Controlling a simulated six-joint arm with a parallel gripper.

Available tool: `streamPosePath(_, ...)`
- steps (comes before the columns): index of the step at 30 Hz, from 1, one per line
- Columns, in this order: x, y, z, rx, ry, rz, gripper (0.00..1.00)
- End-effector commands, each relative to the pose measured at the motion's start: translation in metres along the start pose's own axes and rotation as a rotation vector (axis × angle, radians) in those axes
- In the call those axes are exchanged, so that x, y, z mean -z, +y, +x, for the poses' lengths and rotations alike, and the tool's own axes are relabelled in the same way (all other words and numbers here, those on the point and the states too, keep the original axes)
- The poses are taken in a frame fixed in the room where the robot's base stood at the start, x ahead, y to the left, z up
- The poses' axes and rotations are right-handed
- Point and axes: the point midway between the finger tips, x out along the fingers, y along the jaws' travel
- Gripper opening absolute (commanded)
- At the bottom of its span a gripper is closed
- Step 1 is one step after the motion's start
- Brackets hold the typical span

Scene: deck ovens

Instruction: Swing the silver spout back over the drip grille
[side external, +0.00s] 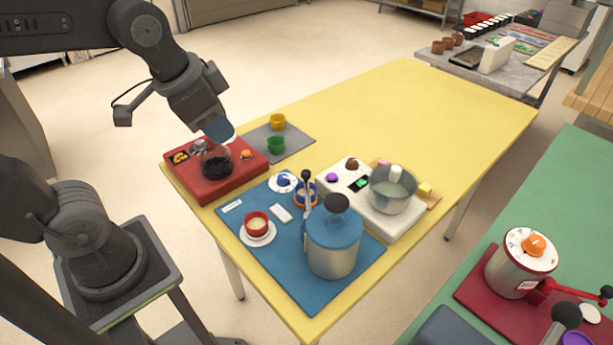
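I cannot single out a silver spout or a drip grille for certain. A steel urn (331,252) with a blue lid (335,225) and black knob stands at the front of the blue mat (312,291).
A red cup (256,222) on a saucer stands left of the urn. A white hob (399,221) with a steel pot (392,195) is to the right. The far yellow table (400,105) is clear.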

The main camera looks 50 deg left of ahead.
Motion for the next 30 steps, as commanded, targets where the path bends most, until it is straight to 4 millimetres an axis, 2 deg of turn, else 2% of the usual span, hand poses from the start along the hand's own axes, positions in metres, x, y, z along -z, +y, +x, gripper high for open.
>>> streamPosePath(1,0.015,-0.003,0.005,-0.014,-0.040,0.096,0.35)
streamPosePath(6,0.062,-0.014,0.028,-0.079,-0.145,0.450,0.50)
streamPosePath(12,0.108,-0.022,0.071,-0.196,-0.237,0.842,0.50)
streamPosePath(15,0.123,-0.024,0.091,-0.251,-0.262,0.993,0.50)
streamPosePath(18,0.132,-0.026,0.106,-0.293,-0.275,1.096,0.50)
streamPosePath(22,0.136,-0.026,0.116,-0.319,-0.281,1.159,0.50)
streamPosePath(26,0.133,-0.025,0.125,-0.324,-0.282,1.170,0.50)
streamPosePath(30,0.123,-0.023,0.146,-0.326,-0.284,1.168,0.50)
